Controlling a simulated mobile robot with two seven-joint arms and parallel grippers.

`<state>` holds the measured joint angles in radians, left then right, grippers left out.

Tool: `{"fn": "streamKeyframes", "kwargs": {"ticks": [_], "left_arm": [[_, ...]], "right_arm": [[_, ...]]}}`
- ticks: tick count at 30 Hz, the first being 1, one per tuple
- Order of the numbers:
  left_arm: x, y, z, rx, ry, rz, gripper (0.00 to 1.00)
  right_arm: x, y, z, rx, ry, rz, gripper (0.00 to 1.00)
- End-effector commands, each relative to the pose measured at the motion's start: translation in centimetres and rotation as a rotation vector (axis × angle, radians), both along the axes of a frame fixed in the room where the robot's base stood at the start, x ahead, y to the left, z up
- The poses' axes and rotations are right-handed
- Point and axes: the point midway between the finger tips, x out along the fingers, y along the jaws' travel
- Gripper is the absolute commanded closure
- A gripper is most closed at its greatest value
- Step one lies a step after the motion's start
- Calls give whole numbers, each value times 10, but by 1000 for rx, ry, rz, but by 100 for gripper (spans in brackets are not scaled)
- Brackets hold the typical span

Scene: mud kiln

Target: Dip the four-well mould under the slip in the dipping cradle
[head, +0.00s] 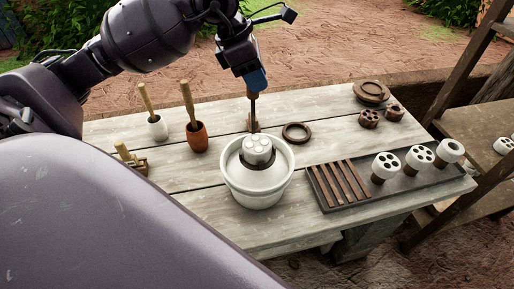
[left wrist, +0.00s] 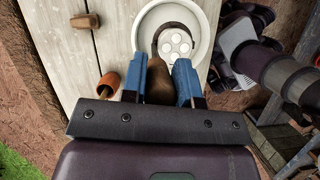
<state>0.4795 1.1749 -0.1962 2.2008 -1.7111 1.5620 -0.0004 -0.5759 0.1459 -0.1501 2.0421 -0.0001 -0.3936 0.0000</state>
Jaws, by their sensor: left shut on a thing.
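The white four-well mould (head: 258,144) sits in a dark ring, apparently the dipping cradle (head: 249,164), inside a white pot (head: 281,183). Its four pale round wells face up; it also shows in the left wrist view (left wrist: 175,43). The mould's top stands above the middle of the pot's rim. How deep its lower part lies in the slip is hidden. My left gripper (head: 257,80) is above the table behind the pot, its blue fingers (left wrist: 161,82) shut on a brown upright handle (head: 253,106). The handle appears to belong to the cradle. My right gripper is not seen.
Right of the pot is a dark tray (head: 403,187) with slats and white moulds (head: 419,157). A brown ring (head: 296,133) lies behind it. Brown moulds (head: 369,118) stand at back right.

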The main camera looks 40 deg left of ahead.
Motion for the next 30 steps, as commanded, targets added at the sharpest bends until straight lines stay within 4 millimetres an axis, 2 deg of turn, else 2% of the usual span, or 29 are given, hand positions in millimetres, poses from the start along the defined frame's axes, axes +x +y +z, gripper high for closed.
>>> {"fn": "streamKeyframes", "kwargs": {"ticks": [17,30], "left_arm": [[0,0,3,-1,-2,-1,100],[0,0,28,1,-4,0,100]], "right_arm": [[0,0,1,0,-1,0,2],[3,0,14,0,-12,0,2]]}}
